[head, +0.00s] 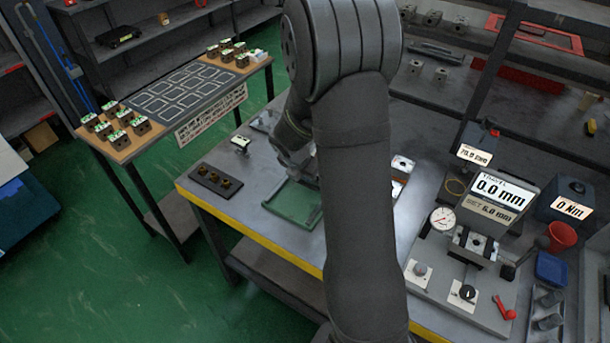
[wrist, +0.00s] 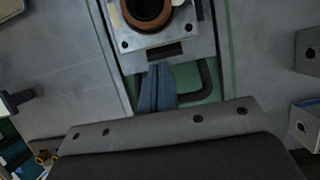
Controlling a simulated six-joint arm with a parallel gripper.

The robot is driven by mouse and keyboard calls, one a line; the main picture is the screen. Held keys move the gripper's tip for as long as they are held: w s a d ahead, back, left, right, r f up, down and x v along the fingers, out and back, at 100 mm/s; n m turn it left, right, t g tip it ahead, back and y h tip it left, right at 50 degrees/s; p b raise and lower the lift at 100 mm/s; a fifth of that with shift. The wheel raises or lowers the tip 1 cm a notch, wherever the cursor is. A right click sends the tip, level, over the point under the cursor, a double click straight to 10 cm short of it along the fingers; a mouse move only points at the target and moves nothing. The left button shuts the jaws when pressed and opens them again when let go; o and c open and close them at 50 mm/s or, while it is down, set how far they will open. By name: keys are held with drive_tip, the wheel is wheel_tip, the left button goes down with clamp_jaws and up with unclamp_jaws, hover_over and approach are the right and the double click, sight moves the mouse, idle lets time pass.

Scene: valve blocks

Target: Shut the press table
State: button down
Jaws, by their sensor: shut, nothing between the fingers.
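In the wrist view, a grey metal plate (wrist: 175,40) carries a round brown ring around a dark centre. It lies between green rails (wrist: 114,50), and I take it to be the press table. A dark bent handle (wrist: 208,82) shows at its near side. My gripper (wrist: 158,70) is shut and empty, its blue-grey fingertips close to the plate's near edge, beside the handle. I cannot tell whether they touch the plate. In the head view the green base (head: 293,205) shows on the workbench, but my arm hides most of the press and the fingertips.
The grey workbench (head: 240,175) has a yellow front edge. A dark block with several brass pieces (head: 215,180) lies at its left. A panel with a 0.0 mm display (head: 488,190) and a dial gauge (head: 442,218) stand at the right. Grey blocks (wrist: 307,125) lie right in the wrist view.

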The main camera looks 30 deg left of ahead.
drive_tip(key=v, duration=0.9)
drive_tip(key=c, duration=2)
unclamp_jaws()
drive_tip(key=shift+r, duration=0.35)
drive_tip(key=o, duration=0.3)
drive_tip(key=shift+s+r, duration=0.15)
drive_tip(key=shift+r, duration=0.05)
drive_tip(key=shift+o, duration=1)
drive_tip(key=shift+r+m, duration=0.3)
drive_tip(key=shift+m, duration=0.3)
wheel_tip(320, 180, up, 8)
drive_tip(key=m+g, duration=0.2)
drive_tip(key=m, duration=1.3)
hover_over(304, 183)
drive_tip(key=s, duration=0.3)
drive_tip(key=shift+m, duration=1)
drive_tip(key=x, duration=1.1)
drive_tip(key=s+x, duration=0.1)
drive_tip(key=x, duration=0.4)
drive_tip(key=shift+w+a+f, duration=0.1)
drive_tip(key=shift+w+f, duration=0.05)
drive_tip(key=shift+f, duration=0.25)
clamp_jaws()
